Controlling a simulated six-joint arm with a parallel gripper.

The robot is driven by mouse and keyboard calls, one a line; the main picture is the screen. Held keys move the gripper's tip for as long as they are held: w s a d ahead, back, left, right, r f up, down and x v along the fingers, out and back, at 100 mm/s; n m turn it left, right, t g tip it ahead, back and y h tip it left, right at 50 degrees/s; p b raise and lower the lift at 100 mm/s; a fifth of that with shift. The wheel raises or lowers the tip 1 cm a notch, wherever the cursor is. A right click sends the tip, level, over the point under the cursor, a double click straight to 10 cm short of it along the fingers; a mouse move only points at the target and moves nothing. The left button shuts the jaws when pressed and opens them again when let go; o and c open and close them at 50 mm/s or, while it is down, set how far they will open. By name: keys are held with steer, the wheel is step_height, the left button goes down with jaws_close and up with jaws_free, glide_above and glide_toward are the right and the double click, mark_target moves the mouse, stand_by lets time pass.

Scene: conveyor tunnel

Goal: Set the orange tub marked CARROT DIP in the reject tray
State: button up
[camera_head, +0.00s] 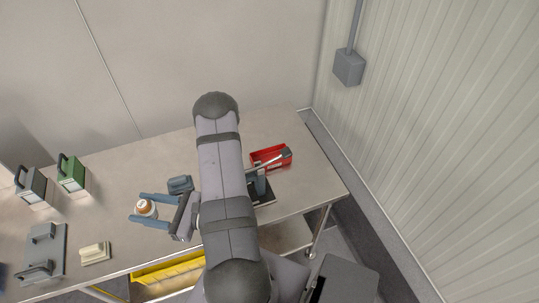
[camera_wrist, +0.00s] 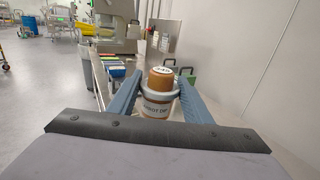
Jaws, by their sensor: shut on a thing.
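The orange tub (camera_head: 145,206) has an orange-brown lid and a pale label. In the wrist view the tub (camera_wrist: 158,92) stands upright between the fingers, and part of its label reads as "...ROT DIP". My gripper (camera_head: 146,208) is shut on the tub, one finger on each side, over the left part of the table; the head view does not settle whether the tub's base touches the table.
A dark-based device with a lever (camera_head: 262,190) stands before the red tray. A green box (camera_head: 70,173), a grey box (camera_head: 32,184), a grey plate with handles (camera_head: 42,250), a cream block (camera_head: 95,253) and a small blue-grey item (camera_head: 180,184) are on the table (camera_head: 115,175).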

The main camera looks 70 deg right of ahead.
steer(key=a+r+n+g+y+p, duration=0.2)
steer(key=a+n+y+p, duration=0.15)
steer(key=a, duration=0.55)
steer(key=w+d+r+m+t+h+b, duration=0.1)
steer(key=d+r+m+h+b, duration=0.25)
steer(key=d, duration=1.05)
steer(key=w+d+r+m+t+h+b, duration=0.1)
steer(key=d+r+m+t+h+b, duration=0.25)
steer(key=d, duration=1.05)
steer(key=s+d+r+m+g+h+b, duration=0.3)
steer(key=s+d+r+h+b, duration=0.5)
steer(key=s+d+r, duration=1.25)
steer(key=s+d+f+b, duration=0.1)
steer(key=d+f+b, duration=0.35)
steer(key=f, duration=0.65)
steer(key=s+d+f+b, duration=0.25)
steer(key=f+b, duration=0.35)
steer(key=f, duration=0.5)
steer(key=d+f+b, duration=0.4)
steer(key=f+b, duration=0.2)
steer(key=f, duration=0.6)
steer(key=w+a+f+m+g+h+b, duration=0.1)
steer(key=w+a+f+m+h+b, duration=0.1)
steer(key=w+a+f, duration=0.2)
steer(key=shift+w+f+b, duration=0.35)
steer(key=shift+w+f, duration=0.4)
steer(key=shift+f, duration=1.05)
